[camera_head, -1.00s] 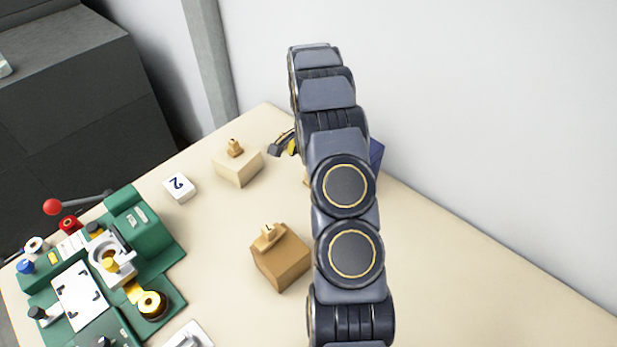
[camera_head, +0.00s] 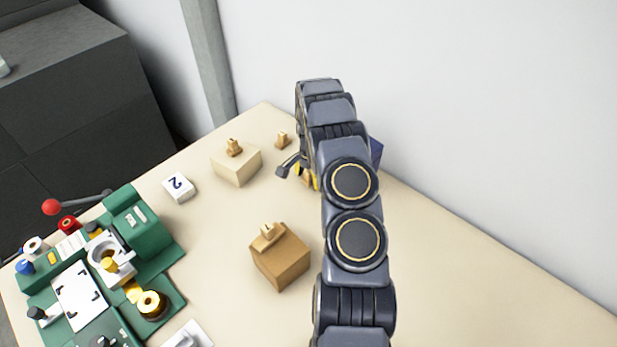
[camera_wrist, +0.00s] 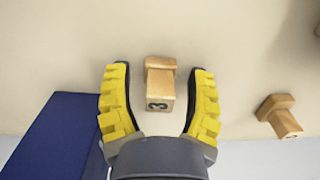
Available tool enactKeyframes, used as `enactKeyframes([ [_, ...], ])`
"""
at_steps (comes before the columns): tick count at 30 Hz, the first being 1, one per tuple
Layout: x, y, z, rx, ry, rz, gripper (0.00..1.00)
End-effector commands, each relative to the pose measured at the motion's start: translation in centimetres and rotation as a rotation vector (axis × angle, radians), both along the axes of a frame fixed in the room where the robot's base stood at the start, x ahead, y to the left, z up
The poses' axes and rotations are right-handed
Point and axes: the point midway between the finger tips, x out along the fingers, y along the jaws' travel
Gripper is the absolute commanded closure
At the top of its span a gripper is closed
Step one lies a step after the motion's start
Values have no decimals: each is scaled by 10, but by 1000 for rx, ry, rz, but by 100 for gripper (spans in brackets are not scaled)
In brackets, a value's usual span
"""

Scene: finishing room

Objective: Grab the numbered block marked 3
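The wooden block marked 3 (camera_wrist: 160,85) shows in the wrist view, with its dark 3 on the end nearest my palm. It lies between the two yellow finger pads of my gripper (camera_wrist: 160,98), with a gap on each side. My gripper is open around it and not touching it. In the head view my gripper (camera_head: 305,177) is low over the far part of the table, partly behind my arm. A small tan patch shows between its fingers there; the number cannot be read in that view.
A second wooden piece (camera_wrist: 280,116) lies right of my gripper; a dark blue object (camera_head: 376,152) stands close on the other side.

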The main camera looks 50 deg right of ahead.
Motion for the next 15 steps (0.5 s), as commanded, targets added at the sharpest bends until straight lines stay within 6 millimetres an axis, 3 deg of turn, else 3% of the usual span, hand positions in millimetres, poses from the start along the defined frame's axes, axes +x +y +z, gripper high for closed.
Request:
enactKeyframes([
  [1, 0, 0, 0, 0, 0, 0, 72],
  [2, 0, 0, 0, 0, 0, 0, 85],
  [3, 0, 0, 0, 0, 0, 1, 90],
  [15, 0, 1, 0, 1, 2, 1, 90],
])
